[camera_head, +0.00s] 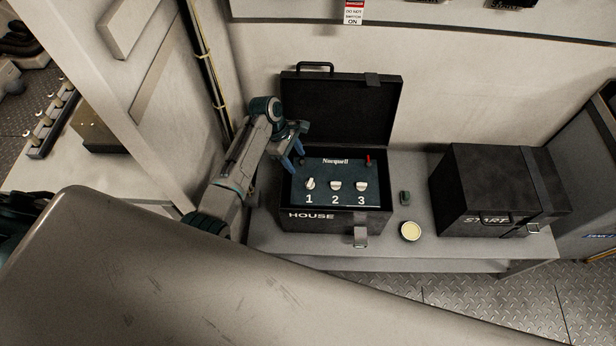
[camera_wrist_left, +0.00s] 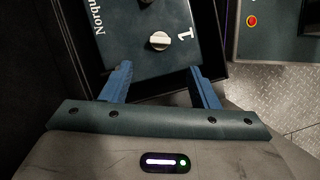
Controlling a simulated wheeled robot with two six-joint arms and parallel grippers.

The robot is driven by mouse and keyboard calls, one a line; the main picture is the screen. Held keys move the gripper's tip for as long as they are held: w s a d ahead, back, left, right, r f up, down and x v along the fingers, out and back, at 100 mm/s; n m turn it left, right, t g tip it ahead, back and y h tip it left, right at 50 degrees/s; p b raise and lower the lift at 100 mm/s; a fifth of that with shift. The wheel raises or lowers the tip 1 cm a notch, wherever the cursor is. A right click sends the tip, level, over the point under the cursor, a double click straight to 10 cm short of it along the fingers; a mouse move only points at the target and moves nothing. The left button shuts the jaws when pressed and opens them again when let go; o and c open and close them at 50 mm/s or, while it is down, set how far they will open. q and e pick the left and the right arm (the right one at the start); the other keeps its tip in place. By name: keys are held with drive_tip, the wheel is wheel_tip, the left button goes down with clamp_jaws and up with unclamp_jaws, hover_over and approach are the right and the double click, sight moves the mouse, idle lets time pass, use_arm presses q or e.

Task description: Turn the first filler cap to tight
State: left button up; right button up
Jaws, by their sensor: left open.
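The first filler cap (camera_head: 310,184) is a white knob above the number 1 on the dark teal panel (camera_head: 322,172) in the open black HOUSE box (camera_head: 334,221). Caps 2 (camera_head: 335,186) and 3 (camera_head: 361,185) sit in a row to its right. Cap 1 looks turned differently from those two. My left gripper (camera_head: 295,157) is open over the panel's upper left, behind cap 1. In the left wrist view, cap 1 (camera_wrist_left: 160,41) lies beyond and between the open blue fingers (camera_wrist_left: 160,72), with nothing held. My right gripper is out of view.
The box lid (camera_head: 345,110) stands open behind the panel. A red switch (camera_head: 368,160) is at the panel's upper right. A closed black START box (camera_head: 495,185) stands at right. A small dark green object (camera_head: 405,197) and a round yellowish-topped item (camera_head: 410,231) lie between the boxes.

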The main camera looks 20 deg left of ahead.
sight(309, 182)
use_arm(q)
drive_tip(key=x, duration=1)
drive_tip(key=shift+d+f, duration=0.2)
drive_tip(key=shift+f, duration=0.05)
drive_tip(key=c, duration=1)
